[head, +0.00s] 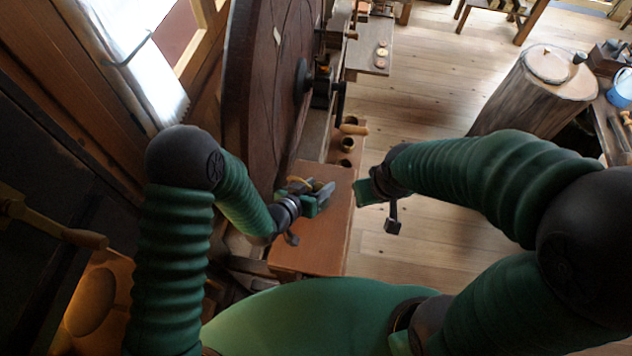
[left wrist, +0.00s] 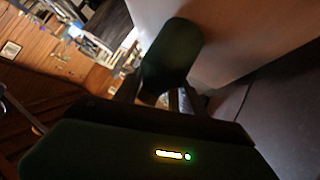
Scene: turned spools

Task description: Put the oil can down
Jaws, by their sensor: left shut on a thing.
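My left gripper (head: 324,194) is over the reddish-brown bench top (head: 312,236), near its middle. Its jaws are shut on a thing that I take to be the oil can. In the left wrist view a dark green rounded shape (left wrist: 170,52) stands just beyond the fingers, dim and partly cut off by them. In the head view a small yellowish curved piece (head: 299,181) shows beside the jaws. I cannot tell whether the held thing touches the bench.
A big dark wooden wheel (head: 268,75) rises behind the left gripper. Several small cups (head: 346,145) and a wooden handle (head: 354,129) lie at the bench's far end. A stump (head: 530,95) and a blue vessel (head: 622,90) stand at right. The near bench top is clear.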

